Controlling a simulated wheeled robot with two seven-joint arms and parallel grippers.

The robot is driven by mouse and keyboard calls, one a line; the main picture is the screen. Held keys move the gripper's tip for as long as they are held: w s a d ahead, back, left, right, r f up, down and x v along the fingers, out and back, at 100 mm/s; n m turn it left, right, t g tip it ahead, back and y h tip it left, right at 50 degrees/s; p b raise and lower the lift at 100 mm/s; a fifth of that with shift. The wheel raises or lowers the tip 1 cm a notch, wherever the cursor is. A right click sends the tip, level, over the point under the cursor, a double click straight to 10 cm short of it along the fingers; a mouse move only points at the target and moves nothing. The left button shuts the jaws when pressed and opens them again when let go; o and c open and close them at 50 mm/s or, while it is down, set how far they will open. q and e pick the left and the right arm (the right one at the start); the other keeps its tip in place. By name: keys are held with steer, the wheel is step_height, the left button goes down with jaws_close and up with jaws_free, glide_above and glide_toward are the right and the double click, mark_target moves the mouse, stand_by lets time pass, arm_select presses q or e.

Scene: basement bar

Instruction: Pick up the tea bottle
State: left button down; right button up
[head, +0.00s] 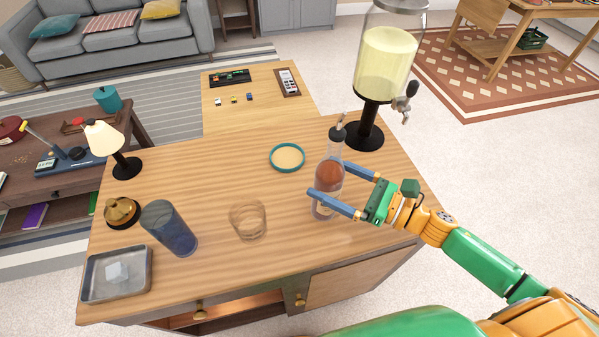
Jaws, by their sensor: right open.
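The tea bottle (328,180) appears to be the clear bottle with reddish-brown liquid, a pale label low down and a dark pourer top. It stands upright on the wooden bar counter, right of the middle in the head view. My right gripper (328,179) reaches in from the right, open, with its two blue fingers on either side of the bottle's body. The near finger crosses in front of the bottle and hides part of it. I cannot tell whether either finger touches the glass. My left gripper is not in view.
A drink dispenser (386,62) on a black stand is close behind the bottle.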

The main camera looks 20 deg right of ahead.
mark_target(316, 171)
steer(key=shift+s+d+r+p, duration=0.35)
steer(key=shift+r+p, duration=0.15)
steer(key=shift+r, duration=0.1)
steer(key=shift+w+a+r+p, duration=0.15)
steer(key=shift+w+a+p, duration=0.3)
steer(key=shift+w+p, duration=0.05)
steer(key=w+a, duration=0.1)
steer(key=w+a+f, duration=0.1)
steer(key=shift+w+a, duration=0.35)
steer(key=shift+a, duration=0.05)
steer(key=shift+s+d, duration=0.15)
steer(key=shift+s, duration=0.05)
steer(key=shift+c, duration=0.9)
steer(key=shift+s+d, duration=0.1)
steer(key=c, duration=0.4)
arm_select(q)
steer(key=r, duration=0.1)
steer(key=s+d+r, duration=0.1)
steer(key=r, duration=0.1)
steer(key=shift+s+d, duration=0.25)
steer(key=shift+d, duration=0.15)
arm_select(e)
jaws_close()
